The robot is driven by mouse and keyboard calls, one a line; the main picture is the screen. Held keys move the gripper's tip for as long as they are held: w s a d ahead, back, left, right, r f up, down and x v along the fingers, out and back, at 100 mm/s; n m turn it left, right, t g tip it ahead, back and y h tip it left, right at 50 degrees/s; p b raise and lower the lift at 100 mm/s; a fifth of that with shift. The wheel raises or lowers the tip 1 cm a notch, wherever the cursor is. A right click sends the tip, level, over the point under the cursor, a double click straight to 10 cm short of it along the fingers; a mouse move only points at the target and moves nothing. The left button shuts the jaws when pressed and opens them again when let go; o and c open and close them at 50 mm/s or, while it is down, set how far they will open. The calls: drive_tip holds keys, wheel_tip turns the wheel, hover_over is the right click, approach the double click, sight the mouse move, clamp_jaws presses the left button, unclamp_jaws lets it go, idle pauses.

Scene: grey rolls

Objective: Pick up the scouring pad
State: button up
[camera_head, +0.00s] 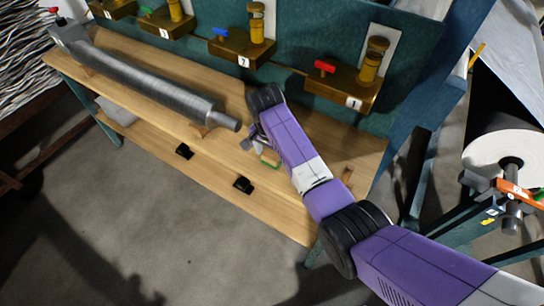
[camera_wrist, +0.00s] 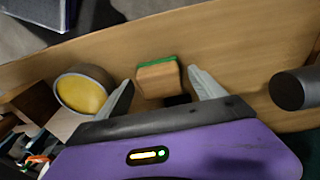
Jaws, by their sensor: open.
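The scouring pad (camera_wrist: 158,79) is a small tan block with a green face. In the wrist view it lies on the wooden tabletop between and just beyond my fingertips. It also shows in the head view (camera_head: 270,159), partly hidden by my arm, near the middle of the table. My gripper (camera_wrist: 161,75) is open, with one finger to each side of the pad and nothing held. A gap to the pad seems to remain, but I cannot tell its depth. In the head view my gripper (camera_head: 256,140) is low over the table, mostly hidden behind my wrist.
A long grey metal roll (camera_head: 150,82) lies on the wooden table (camera_head: 290,205) left of my gripper. Numbered brass stands (camera_head: 343,86) line the back. A yellow-faced cylinder (camera_wrist: 82,92) is close to my left finger.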

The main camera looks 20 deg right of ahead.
drive_tip(key=c, duration=1.4)
drive_tip(key=shift+r, duration=0.1)
wheel_tip(320, 180, up, 11)
drive_tip(key=b, duration=0.1)
wheel_tip(320, 180, up, 9)
drive_tip(key=p, duration=0.7)
hover_over(272, 153)
drive_tip(key=shift+s, duration=0.15)
